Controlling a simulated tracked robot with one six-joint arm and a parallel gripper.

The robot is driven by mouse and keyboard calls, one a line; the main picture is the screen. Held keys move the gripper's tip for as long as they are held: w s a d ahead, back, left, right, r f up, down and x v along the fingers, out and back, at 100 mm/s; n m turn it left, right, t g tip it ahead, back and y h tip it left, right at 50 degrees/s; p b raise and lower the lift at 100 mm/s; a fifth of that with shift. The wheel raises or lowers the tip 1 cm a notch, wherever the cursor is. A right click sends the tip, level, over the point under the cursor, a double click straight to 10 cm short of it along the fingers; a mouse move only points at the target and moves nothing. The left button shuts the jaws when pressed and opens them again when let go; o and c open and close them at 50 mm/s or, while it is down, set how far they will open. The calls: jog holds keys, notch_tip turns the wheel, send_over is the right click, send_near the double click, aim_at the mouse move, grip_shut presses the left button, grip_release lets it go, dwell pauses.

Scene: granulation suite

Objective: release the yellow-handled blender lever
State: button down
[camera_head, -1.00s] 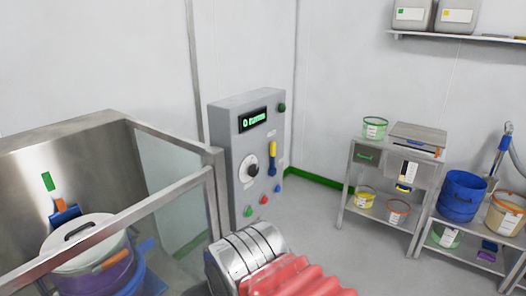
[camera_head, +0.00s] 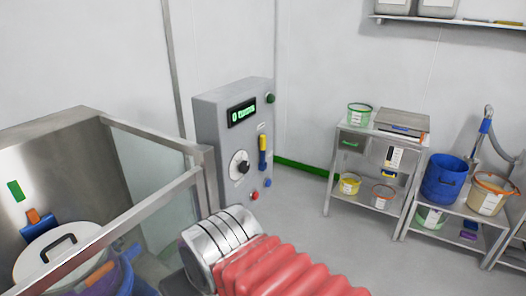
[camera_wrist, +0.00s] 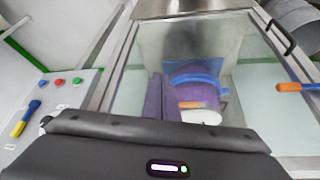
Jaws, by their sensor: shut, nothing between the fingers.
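The blender lever (camera_head: 263,150) is on the front of the grey control box, upright, with a yellow upper part and a blue lower part. In the wrist view the lever (camera_wrist: 25,119) shows at the left edge, its yellow end down. My gripper (camera_wrist: 163,78) shows its dark purple fingers, shut and empty, beyond the dark housing. It is apart from the lever and points toward the glass-sided enclosure. In the head view my gripper is hidden behind my arm.
The control box (camera_head: 209,121) carries a display, a dial (camera_head: 239,163) and coloured buttons. The steel-framed glass enclosure (camera_head: 150,138) at left holds a lidded tub (camera_head: 30,263). Steel tables with buckets stand at right. Open floor (camera_head: 310,215) lies between.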

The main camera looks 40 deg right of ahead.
jog(key=w+d+n+t+h, duration=0.4)
jog(key=w+d+n+t, duration=0.1)
jog(key=w+d, duration=1.1)
jog(key=d+r+n+t+h, duration=0.1)
jog(key=d+n+t+h, duration=0.1)
jog(key=d, duration=0.6)
jog(key=w+d+r+n+t+h, duration=0.1)
jog(key=d+r+n+t+h, duration=0.1)
jog(key=d+n, duration=0.3)
jog(key=d+t, duration=0.1)
jog(key=d, duration=0.2)
jog(key=shift+d, duration=0.35)
jog(key=shift+w, duration=0.15)
